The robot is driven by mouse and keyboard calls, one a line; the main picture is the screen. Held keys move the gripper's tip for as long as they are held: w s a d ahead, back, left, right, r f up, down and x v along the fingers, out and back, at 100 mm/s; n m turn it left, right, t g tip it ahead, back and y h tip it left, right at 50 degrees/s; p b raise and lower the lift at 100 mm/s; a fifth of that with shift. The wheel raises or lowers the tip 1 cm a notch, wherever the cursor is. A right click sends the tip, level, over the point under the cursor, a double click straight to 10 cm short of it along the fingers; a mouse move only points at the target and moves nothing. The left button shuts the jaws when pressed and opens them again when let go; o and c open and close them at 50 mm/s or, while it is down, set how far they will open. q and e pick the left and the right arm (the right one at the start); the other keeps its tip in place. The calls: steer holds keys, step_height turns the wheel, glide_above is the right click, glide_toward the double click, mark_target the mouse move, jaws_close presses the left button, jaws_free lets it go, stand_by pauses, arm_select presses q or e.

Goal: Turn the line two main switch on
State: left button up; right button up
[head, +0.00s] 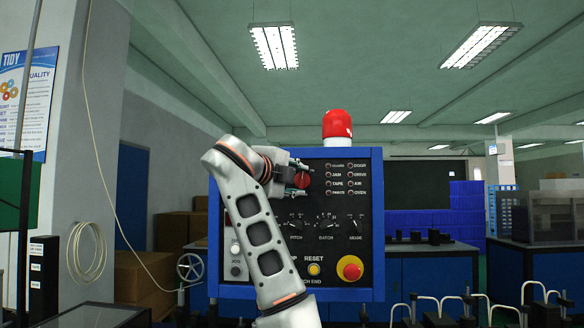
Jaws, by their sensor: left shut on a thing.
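The blue-framed control panel (337,229) stands in the middle of the head view, with a dark face. My left arm comes up from below in front of its left part. My left gripper (299,181) is at the panel's upper left, shut on a red switch knob (302,180). The fingers partly cover the knob, and I cannot read its label or its position. My right gripper is not in view.
A red beacon (337,125) sits on top of the panel. Below are several dark knobs, a yellow reset button (314,269) and a red emergency stop (350,268). A grey handwheel (190,267) is at left. Blue bins (467,205) stand behind at right.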

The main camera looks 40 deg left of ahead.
arm_select(q)
steer(key=m+g+p, duration=0.1)
steer(key=m, duration=0.1)
steer(key=m+p, duration=0.1)
steer(key=p, duration=0.1)
steer(key=shift+d+r+m+g, duration=0.1)
steer(key=shift+r+m+g, duration=0.25)
steer(key=shift+m+g, duration=0.05)
steer(key=shift+w+f+m+g+y+p, duration=0.1)
steer(key=shift+m+g+y+p, duration=0.45)
steer(key=shift+m+p, duration=0.55)
steer(key=o, duration=1.1)
steer(key=v, duration=1.2)
